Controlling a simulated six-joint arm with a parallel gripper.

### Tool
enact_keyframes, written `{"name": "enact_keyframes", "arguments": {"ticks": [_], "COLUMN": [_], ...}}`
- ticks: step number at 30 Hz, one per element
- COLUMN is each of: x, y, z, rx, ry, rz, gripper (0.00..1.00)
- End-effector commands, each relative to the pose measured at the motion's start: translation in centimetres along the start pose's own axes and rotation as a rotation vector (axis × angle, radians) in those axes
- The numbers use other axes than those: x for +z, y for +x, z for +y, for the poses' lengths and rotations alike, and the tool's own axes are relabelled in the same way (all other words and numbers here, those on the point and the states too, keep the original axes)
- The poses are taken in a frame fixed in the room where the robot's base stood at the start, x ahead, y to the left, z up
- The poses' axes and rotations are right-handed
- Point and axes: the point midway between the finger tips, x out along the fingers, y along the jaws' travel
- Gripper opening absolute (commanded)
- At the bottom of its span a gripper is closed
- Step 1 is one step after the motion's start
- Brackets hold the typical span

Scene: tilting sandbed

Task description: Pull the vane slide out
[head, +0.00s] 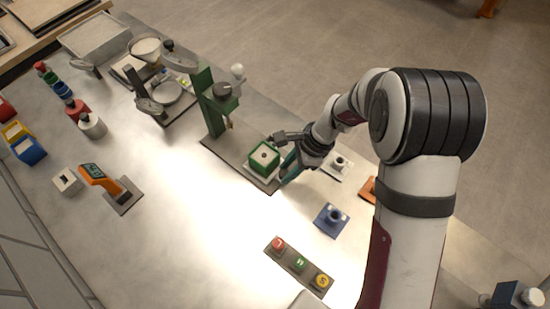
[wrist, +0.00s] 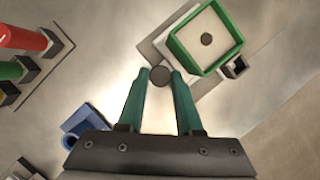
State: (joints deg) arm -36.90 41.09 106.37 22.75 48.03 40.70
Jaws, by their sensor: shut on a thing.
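A green square box (head: 264,158) with a pale top and a dark centre dot sits on the grey base plate of a green stand. In the wrist view the box (wrist: 234,40) is at the upper right. A round dark knob (wrist: 160,76), which looks like the end of the vane slide, lies between my teal fingertips, at the near corner of the box. My gripper (wrist: 160,80) is shut on this knob. In the head view my gripper (head: 284,163) reaches the box from the right. The slide's body is hidden, so I cannot tell how far out it is.
A green stand (head: 208,105) rises behind the box. A blue block (head: 331,219) and a button panel (head: 299,264) are in front. A white holder (head: 338,165) and an orange piece (head: 368,188) lie near my arm.

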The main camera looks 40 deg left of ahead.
Motion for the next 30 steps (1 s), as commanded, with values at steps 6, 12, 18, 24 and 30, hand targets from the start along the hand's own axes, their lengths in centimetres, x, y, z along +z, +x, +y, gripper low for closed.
{"name": "enact_keyframes", "arguments": {"ticks": [6,12,18,24,30], "x": [-0.3,-0.3,-0.3,-0.3,-0.3], "y": [0.0,0.0,0.0,-2.6,-8.9], "z": [0.4,0.4,0.3,0.2,0.1], "rx": [0.006,0.009,0.006,0.001,-0.001], "ry": [0.000,0.001,0.001,0.001,0.002], "rz": [0.004,0.004,0.003,0.003,0.005], "gripper": [0.00,0.46,0.46,0.46,0.46]}}
